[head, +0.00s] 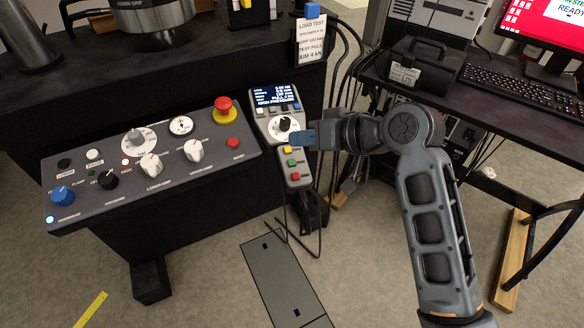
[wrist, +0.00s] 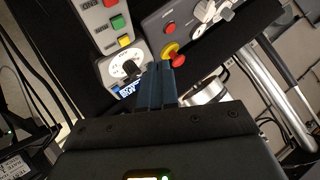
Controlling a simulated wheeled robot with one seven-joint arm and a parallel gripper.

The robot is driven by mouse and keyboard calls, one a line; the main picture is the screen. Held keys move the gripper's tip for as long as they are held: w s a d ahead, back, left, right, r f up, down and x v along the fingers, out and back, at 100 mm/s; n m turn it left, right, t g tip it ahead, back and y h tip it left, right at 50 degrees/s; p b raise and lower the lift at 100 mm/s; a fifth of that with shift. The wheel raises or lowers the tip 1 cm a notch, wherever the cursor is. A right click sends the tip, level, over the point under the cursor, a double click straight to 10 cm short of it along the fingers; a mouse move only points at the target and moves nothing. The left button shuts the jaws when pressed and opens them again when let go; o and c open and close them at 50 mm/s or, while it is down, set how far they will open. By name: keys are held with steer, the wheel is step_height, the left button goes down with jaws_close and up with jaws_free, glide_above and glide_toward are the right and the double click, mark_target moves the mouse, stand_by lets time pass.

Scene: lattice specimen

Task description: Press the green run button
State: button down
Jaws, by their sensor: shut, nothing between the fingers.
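The handset (head: 280,128) hangs to the right of the control panel. It carries a small screen, a white dial (head: 283,126) and a column of coloured buttons. The green button (head: 292,162) sits between the yellow button (head: 288,150) above and the red button (head: 295,176) below. The green button also shows in the wrist view (wrist: 117,22), at upper left. My gripper (head: 300,138) has its blue fingers shut and empty. The fingertips are by the lower right of the dial, above the yellow and green buttons in the picture. I cannot tell their height off the handset.
The control panel (head: 110,190) has knobs, a red-and-yellow emergency stop (head: 225,110) and a red button (head: 233,142). A desk with a keyboard (head: 520,92) and a black case (head: 420,66) stands at right. Cables hang behind the handset.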

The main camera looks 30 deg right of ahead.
steer(key=b, duration=0.3)
glide_above(292, 163)
steer(key=s, duration=0.2)
steer(key=f, duration=0.4)
steer(key=shift+d+f, duration=0.25)
steer(key=shift+d, duration=0.15)
steer(key=shift+w+f+b, duration=0.15)
steer(key=shift+f+b, duration=0.15)
steer(key=shift+f, duration=0.15)
steer(key=shift+f, duration=0.2)
stand_by(0.5)
steer(key=shift+w+f, duration=0.1)
steer(key=shift+f, duration=0.1)
steer(key=shift+w+f, duration=0.1)
steer(key=shift+f, duration=0.25)
stand_by(0.9)
steer(key=shift+r, duration=0.1)
steer(key=shift+s+r+p, duration=0.2)
steer(key=shift+r+p, duration=0.5)
steer(key=shift+p, duration=0.15)
